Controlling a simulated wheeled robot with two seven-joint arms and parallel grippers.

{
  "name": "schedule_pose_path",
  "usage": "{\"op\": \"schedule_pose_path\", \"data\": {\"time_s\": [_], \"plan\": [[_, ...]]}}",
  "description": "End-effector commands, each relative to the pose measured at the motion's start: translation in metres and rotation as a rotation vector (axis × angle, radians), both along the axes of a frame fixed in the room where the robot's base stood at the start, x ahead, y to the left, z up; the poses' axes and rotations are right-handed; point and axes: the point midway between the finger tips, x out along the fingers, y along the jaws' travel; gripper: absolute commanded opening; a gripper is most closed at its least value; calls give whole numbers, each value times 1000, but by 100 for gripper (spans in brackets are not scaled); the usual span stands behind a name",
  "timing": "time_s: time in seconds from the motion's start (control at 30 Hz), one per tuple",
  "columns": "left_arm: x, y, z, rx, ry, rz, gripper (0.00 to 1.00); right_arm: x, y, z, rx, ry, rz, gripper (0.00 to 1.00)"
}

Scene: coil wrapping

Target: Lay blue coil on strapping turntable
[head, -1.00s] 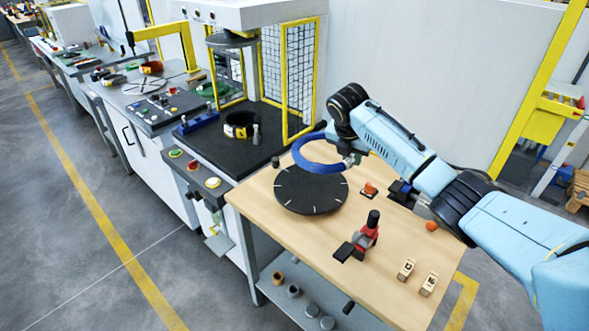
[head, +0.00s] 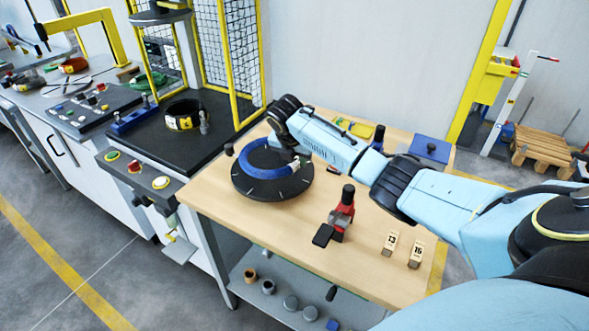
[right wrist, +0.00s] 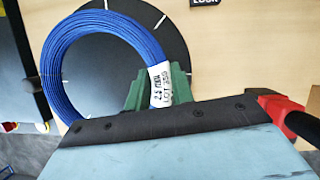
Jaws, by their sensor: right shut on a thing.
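The blue coil (head: 262,174) is a ring of thin strands with a white label (right wrist: 161,84). It lies flat over the black strapping turntable (head: 265,189), towards its back part; I cannot tell whether it touches the disc. In the right wrist view the coil (right wrist: 58,50) sits off-centre, overhanging the left of the turntable (right wrist: 178,45). My right gripper (head: 300,161) is at the coil's right side. In the wrist view its green fingers (right wrist: 158,88) are shut on the coil by the label. My left gripper is not in view.
A red and black tool (head: 342,213) stands on the wooden table (head: 290,235), with number blocks (head: 390,242) in front. A blue box (head: 430,150) is at the back right. The black machine bed (head: 165,143) with a yellow and black coil (head: 182,116) adjoins on the left.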

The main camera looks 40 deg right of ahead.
Motion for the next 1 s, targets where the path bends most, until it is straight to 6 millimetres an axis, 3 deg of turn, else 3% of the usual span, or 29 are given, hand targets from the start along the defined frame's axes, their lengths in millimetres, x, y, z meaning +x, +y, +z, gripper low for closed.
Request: {"op": "schedule_pose_path", "data": {"time_s": [0.3, 0.5, 0.53, 0.7, 1.0], "plan": [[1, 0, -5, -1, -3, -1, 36, 0, 0, -34, 1, -2, 0, 0], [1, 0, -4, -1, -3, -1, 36, 1, 0, -36, 0, -4, 0, 0], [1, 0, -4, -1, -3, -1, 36, -1, 0, -38, 0, 2, 1, 25], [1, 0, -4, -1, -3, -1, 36, -1, 0, -38, 0, 2, 1, 45], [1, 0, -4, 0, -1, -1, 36, -1, 0, -36, 0, 0, 1, 45]]}}
